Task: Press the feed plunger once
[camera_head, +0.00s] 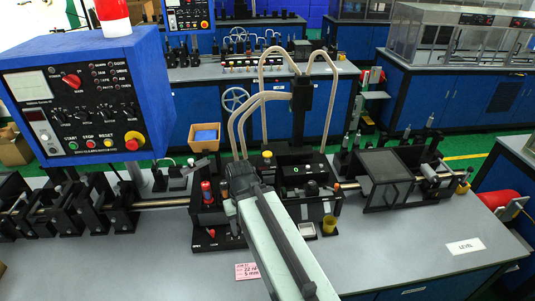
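My arm reaches from the bottom edge into the middle of the bench. My gripper (239,175) is dark and sits at the arm's far end, over the black tape fixture. The arm and the fixture's dark parts hide its fingertips, so I cannot see whether they are open or touching anything. I cannot tell for sure which part is the feed plunger. A red-topped upright part (206,189) stands just left of my gripper on the black fixture (205,214). A yellow-topped knob (267,155) stands just behind and right of it.
A blue control box (85,95) with buttons hangs at left. Beige hoses (262,97) arch behind my gripper. The grey bench (410,245) is clear at front right, apart from a LEVEL label (466,247).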

